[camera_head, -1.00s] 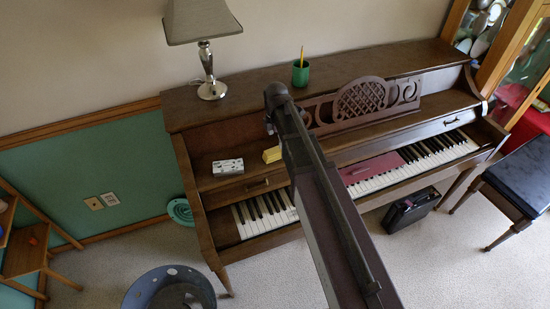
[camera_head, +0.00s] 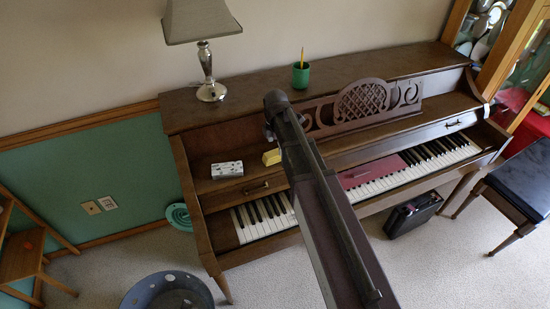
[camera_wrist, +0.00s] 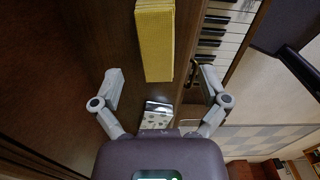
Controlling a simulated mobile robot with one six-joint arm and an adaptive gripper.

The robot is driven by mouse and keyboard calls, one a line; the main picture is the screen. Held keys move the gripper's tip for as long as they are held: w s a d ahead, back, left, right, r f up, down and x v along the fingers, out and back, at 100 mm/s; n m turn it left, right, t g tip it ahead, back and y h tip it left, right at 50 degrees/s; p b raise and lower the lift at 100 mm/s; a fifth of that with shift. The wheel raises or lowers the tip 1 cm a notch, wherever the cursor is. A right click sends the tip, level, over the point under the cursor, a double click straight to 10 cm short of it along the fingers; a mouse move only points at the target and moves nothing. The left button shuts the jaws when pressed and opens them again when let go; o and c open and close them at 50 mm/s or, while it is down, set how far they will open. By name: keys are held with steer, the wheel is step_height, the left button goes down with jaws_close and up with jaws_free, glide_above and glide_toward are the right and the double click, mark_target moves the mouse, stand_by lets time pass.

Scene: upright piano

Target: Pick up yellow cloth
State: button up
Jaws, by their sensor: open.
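The yellow cloth (camera_head: 271,157) is a small folded block on the piano's shelf above the keys, just left of my arm in the head view. In the wrist view the yellow cloth (camera_wrist: 154,40) shows large at the top, with a woven surface. My gripper (camera_wrist: 157,80) is open and empty in the wrist view. Its two fingers are spread apart, and the cloth's lower end lies between and beyond them. In the head view my gripper is hidden behind my arm.
A grey-and-white patterned box (camera_head: 227,169) lies left of the cloth on the same shelf of the piano (camera_head: 240,200). A lamp (camera_head: 205,45) and a green cup with a pencil (camera_head: 300,76) stand on the piano top. A black bench (camera_head: 522,180) stands at the right.

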mark_target(275, 153)
steer(key=shift+w+a+f+b, duration=0.1)
steer(key=shift+f+b, duration=1.8)
steer(key=shift+f, duration=0.25)
steer(key=shift+c, duration=0.2)
steer(key=c, duration=1.2)
